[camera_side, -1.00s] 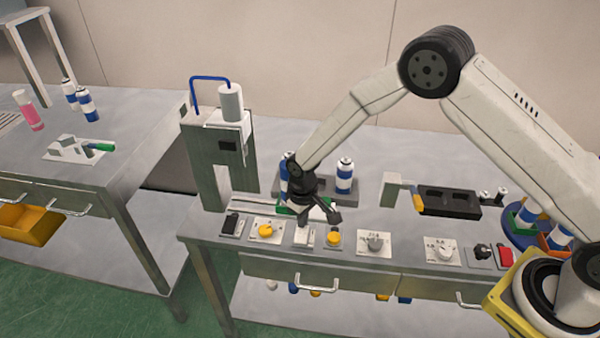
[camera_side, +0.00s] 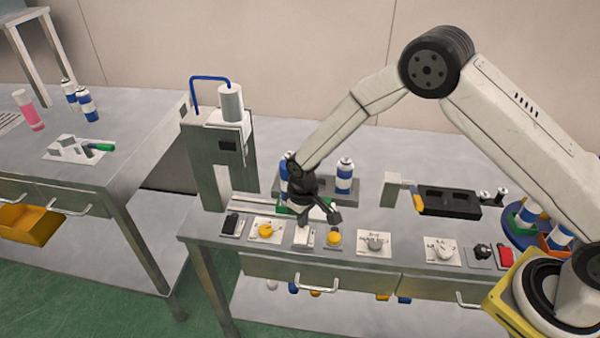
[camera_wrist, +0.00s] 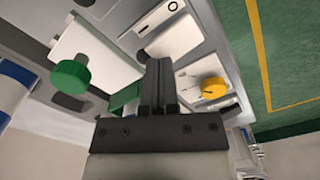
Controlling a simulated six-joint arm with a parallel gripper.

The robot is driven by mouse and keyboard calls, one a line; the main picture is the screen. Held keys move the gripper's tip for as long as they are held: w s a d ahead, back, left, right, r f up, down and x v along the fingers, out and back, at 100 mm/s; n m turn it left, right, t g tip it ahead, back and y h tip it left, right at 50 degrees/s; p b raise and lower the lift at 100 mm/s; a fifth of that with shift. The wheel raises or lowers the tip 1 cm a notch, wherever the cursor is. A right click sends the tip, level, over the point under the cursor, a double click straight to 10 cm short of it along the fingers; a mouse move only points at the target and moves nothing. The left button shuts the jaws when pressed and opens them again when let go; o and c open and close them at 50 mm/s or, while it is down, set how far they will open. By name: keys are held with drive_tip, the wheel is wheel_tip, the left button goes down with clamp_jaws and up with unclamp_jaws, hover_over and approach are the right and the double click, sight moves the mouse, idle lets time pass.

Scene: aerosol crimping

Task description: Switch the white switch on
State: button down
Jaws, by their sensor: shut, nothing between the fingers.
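In the wrist view the white switch (camera_wrist: 174,36) is a white block on a pale plate with a round mark at one end. My gripper (camera_side: 304,222) points down at the switch in the side view and partly covers it. In the wrist view my gripper's dark fingers (camera_wrist: 160,68) are together and empty, with their tips beside the switch's near edge. I cannot tell whether they touch it.
A yellow knob (camera_side: 267,230) is to the left and a yellow button (camera_side: 334,237) close on the right. Blue-white cans (camera_side: 344,176) stand behind the gripper. A grey press (camera_side: 222,160) stands at the left. A green knob (camera_wrist: 70,77) is near the fingers in the wrist view.

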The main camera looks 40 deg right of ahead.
drive_tip(key=shift+f, duration=0.55)
idle(0.6)
idle(0.4)
drive_tip(key=shift+r, duration=2.8)
wheel_tip(320, 180, up, 5)
drive_tip(key=shift+r, duration=0.1)
drive_tip(key=s+d+r+m+t, duration=0.1)
drive_tip(key=s+d+r, duration=0.3)
drive_tip(key=s, duration=0.5)
drive_tip(key=s+d+r+m+t, duration=0.1)
drive_tip(key=s+d+r+m, duration=0.1)
drive_tip(key=s+d, duration=0.7)
drive_tip(key=shift+s+r+t, duration=0.3)
drive_tip(key=shift+s+r, duration=0.4)
drive_tip(key=shift+r, duration=0.2)
